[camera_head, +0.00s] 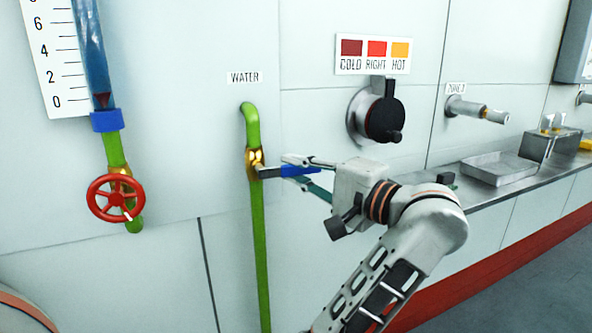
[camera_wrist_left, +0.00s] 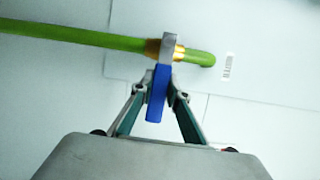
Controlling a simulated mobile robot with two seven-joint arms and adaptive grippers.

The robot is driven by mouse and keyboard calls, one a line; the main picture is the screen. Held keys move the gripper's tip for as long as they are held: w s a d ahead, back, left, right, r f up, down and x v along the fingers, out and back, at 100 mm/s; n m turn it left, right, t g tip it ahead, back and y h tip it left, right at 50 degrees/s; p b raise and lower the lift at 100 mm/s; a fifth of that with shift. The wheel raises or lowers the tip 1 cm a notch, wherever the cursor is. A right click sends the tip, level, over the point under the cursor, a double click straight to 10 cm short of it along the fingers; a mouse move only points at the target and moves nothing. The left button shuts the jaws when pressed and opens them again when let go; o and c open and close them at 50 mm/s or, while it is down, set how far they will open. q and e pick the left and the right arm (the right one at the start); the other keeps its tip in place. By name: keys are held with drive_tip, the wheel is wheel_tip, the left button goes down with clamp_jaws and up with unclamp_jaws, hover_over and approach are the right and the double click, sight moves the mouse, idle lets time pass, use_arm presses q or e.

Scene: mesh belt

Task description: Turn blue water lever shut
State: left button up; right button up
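The blue water lever (camera_head: 298,171) sits on a brass valve (camera_head: 256,163) on the green pipe (camera_head: 260,240), under the WATER label (camera_head: 244,77). The lever points right, roughly level and crosswise to the upright pipe. My left gripper (camera_head: 299,173) has one finger above the lever and one below it. In the left wrist view, the blue lever (camera_wrist_left: 157,95) lies between the two closely drawn-in fingertips of my left gripper (camera_wrist_left: 159,92), which appear to touch its sides. My right gripper is not in view.
A red handwheel (camera_head: 115,198) is on another green pipe at left, below a gauge tube (camera_head: 92,50). A black round knob (camera_head: 382,115) sits under the COLD/RIGHT/HOT label (camera_head: 373,54). A steel counter with a tray (camera_head: 497,168) runs along the right wall.

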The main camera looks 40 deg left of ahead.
use_arm(q)
drive_tip(key=o, duration=0.4)
drive_tip(key=shift+o, duration=0.2)
drive_tip(key=d, duration=1.2)
